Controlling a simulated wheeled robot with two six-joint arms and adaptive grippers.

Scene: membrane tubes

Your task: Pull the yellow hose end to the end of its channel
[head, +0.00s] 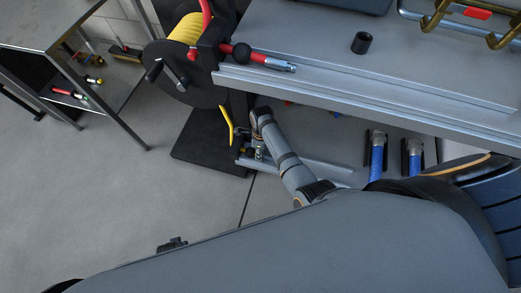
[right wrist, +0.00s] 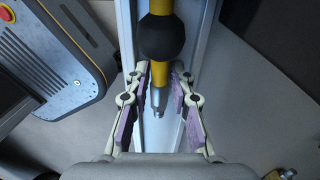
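The yellow hose end shows in the right wrist view as a yellow hose (right wrist: 160,72) with a black ball (right wrist: 161,38) and a metal tip (right wrist: 158,103). It lies along a silver channel (right wrist: 207,25). My right gripper (right wrist: 158,85) is open, with one purple-padded finger on each side of the hose end and visible gaps between. In the head view my right gripper (head: 249,150) is low beside the bench, by the hanging yellow hose (head: 227,125) and the lower channel (head: 315,168). The hose end is hard to make out there. My left gripper is not clearly seen.
A reel (head: 183,70) with yellow hose stands left of the bench. A red hose end (head: 262,59) lies on the upper rail (head: 370,90). Blue hose ends (head: 377,155) sit at the lower right. A grey box with a red button (right wrist: 50,50) stands left of the channel.

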